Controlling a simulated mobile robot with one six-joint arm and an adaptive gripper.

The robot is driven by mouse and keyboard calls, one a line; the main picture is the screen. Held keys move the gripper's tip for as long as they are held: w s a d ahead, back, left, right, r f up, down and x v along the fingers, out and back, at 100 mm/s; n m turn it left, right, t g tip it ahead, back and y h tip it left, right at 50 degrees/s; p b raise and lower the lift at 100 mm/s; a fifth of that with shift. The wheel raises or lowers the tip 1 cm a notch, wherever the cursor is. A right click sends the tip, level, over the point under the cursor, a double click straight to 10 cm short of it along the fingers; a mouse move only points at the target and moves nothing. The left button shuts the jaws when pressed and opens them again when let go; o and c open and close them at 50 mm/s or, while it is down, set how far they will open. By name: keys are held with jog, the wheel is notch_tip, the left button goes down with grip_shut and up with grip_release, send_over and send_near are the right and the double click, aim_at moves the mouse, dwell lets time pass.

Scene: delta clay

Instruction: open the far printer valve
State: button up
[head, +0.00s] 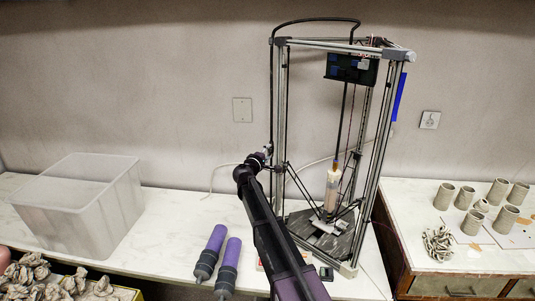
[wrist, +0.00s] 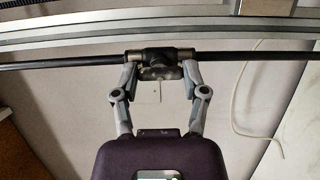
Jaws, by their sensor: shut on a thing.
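The delta clay printer (head: 396,103) stands on the white table, a tall metal frame with a clay-filled tube hanging inside it. A dark hose loops over its top and down the left post. A dark valve (wrist: 158,54) sits in line on the black hose (wrist: 60,64), with a grey handle (wrist: 160,73) on it. My gripper (wrist: 159,68) has one finger on each side of the valve and is shut on its handle. In the head view my gripper (head: 262,155) is beside the left post; its fingertips and the valve are too small there to read clearly.
Two purple cartridges (head: 212,247) lie in front of the printer, left of my arm. A clear bin (head: 130,195) stands at the left, with clay lumps (head: 45,280) in front. Grey clay cups (head: 499,190) stand on the right cabinet. A metal rail (wrist: 160,37) runs close behind the hose.

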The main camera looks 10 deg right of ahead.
jog(key=shift+w, duration=0.15)
jog(key=o, duration=1.2)
jog(key=shift+c, duration=0.2)
jog(key=shift+s+a, duration=0.25)
jog(key=shift+s, duration=0.3)
jog(key=v, duration=1.1)
jog(key=shift+d, duration=0.15)
